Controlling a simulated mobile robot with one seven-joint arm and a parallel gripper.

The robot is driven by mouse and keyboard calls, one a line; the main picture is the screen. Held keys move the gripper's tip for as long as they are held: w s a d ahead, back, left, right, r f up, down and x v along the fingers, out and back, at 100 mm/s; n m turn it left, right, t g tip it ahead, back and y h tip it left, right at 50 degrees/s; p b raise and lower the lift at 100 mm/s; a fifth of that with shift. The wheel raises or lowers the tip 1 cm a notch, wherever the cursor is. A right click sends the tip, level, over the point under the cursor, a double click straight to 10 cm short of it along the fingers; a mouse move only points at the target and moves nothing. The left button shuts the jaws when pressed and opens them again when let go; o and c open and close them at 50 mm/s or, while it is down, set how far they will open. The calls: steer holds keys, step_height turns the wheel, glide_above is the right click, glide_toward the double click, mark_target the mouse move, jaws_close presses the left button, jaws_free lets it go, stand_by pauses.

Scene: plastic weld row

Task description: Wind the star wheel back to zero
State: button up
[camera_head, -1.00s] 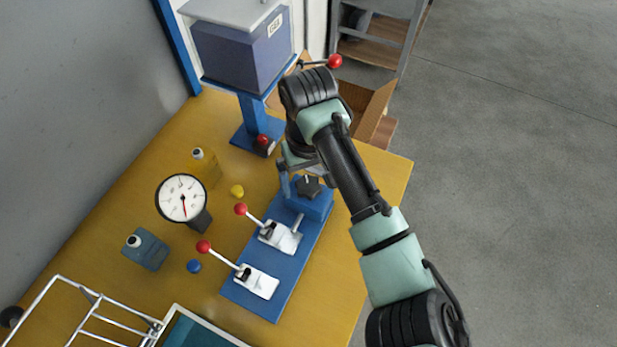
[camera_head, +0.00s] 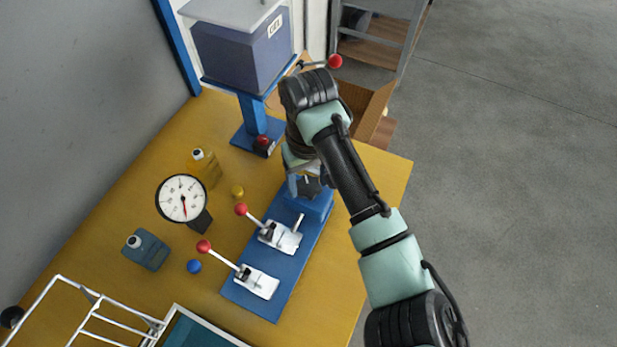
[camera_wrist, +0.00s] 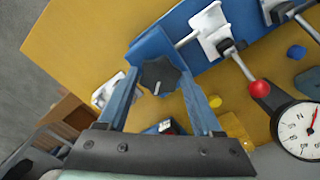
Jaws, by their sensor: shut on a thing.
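The dark star wheel (camera_head: 308,187) sits on the far end of the blue clamp base (camera_head: 262,262). In the wrist view the star wheel (camera_wrist: 158,74) lies between the two blue fingers of my gripper (camera_wrist: 160,82), which is shut on it. In the head view my gripper (camera_head: 303,178) is over the wheel and partly hidden by my wrist. The white dial gauge (camera_head: 181,198) stands left of the base with its red needle pointing down toward the lower rim. It shows partly cut off in the wrist view (camera_wrist: 303,132).
Two white toggle clamps (camera_head: 280,237) with red-knobbed levers rise from the base. A yellow bottle (camera_head: 205,168), a blue bottle (camera_head: 147,252) and a wire rack (camera_head: 100,315) are on the yellow table (camera_head: 120,200). A blue column carries a grey box (camera_head: 240,50) behind.

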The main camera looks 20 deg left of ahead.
mark_target(309, 185)
steer(key=n+p, duration=0.2)
steer(key=n, duration=0.3)
steer(key=shift+r, duration=0.1)
steer(key=n+p, duration=0.1)
steer(key=n, duration=0.4)
steer(key=shift+p, duration=0.3)
steer(key=shift+w, duration=0.1)
stand_by(0.3)
steer(key=o, duration=1.4)
step_height(309, 185, up, 13)
steer(key=shift+f+p, duration=0.1)
steer(key=shift+p, duration=0.65)
